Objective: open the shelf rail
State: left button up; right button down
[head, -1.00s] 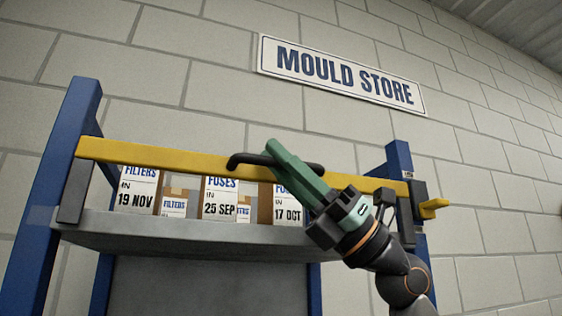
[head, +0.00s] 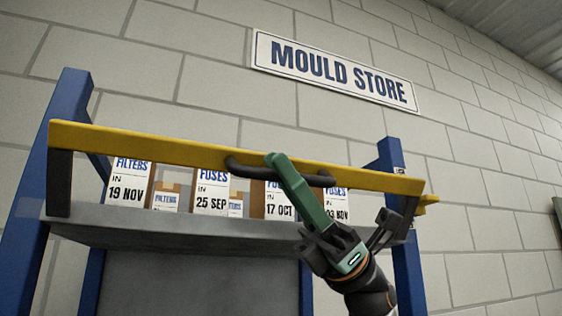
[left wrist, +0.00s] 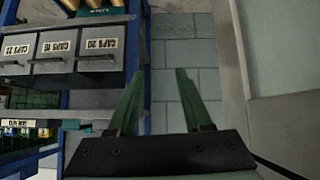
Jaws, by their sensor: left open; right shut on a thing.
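The yellow shelf rail (head: 170,147) runs across the front of the blue-framed shelf in the head view, on dark arms at both ends.
Several boxes labelled filters and fuses, such as one marked 25 SEP (head: 212,190), stand on the grey shelf (head: 170,228). A blue post (head: 397,165) is close to my right arm. In the left wrist view, grey labelled bins (left wrist: 99,50) sit on a rack at the left.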

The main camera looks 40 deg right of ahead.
notch_tip(320, 180, down, 10)
jog(key=n+g+h, duration=0.5)
jog(key=n, duration=0.5)
jog(key=shift+w+h, duration=0.3)
jog(key=shift+h, duration=0.1)
jog(key=shift+f, duration=0.1)
jog(key=c, duration=1.1)
grip_release()
jog(key=shift+c, duration=0.2)
